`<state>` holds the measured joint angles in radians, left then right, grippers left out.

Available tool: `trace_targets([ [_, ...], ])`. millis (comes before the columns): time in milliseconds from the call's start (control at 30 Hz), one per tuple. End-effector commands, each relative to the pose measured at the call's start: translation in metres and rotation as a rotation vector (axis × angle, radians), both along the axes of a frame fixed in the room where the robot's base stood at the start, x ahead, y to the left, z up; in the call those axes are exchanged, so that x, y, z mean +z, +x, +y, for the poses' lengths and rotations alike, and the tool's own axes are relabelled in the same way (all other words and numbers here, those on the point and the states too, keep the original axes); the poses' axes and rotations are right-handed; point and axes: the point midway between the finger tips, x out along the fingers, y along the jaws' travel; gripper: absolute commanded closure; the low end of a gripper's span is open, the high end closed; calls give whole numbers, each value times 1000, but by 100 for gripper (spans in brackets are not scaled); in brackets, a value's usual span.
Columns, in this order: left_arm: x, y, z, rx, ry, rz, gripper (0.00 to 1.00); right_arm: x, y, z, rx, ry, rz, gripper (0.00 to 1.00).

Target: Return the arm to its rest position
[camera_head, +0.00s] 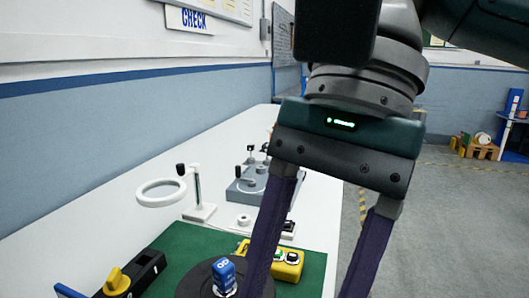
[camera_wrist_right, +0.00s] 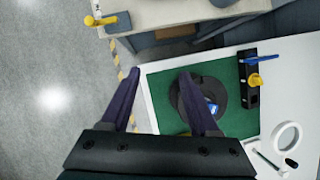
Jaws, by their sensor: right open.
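My right arm fills the upper right of the head view. Its gripper (camera_head: 312,270) points down with two dark purple fingers spread apart, the tips cut off by the bottom edge. In the right wrist view the same gripper (camera_wrist_right: 160,76) is open with nothing between its fingers. The right-hand finger there overlaps the edge of a dark round disc (camera_wrist_right: 228,84) on a green mat (camera_wrist_right: 155,95); contact cannot be told. A blue numbered block (camera_head: 224,273) is on the disc. My left gripper is not in view.
A yellow button box (camera_head: 289,267) lies on the mat's right. A black device with a yellow knob (camera_head: 117,281) is at left. Behind stand a white ring magnifier (camera_head: 161,192) and a grey plate with fittings (camera_head: 246,187). Open floor (camera_head: 450,225) lies right of the white table.

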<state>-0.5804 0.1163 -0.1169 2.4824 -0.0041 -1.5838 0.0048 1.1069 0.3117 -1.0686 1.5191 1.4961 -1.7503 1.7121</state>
Motion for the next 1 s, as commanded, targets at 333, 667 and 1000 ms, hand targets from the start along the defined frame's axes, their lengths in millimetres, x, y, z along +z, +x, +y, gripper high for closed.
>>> trace_targets([
  [333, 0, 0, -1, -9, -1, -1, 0, -55, -34, 33, 332, 267, -259, 38],
  [667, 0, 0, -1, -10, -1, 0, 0, -106, -54, -13, 497, 233, -682, 38],
  [1000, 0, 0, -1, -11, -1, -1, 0, -133, -98, -125, 651, -140, -731, 38],
])
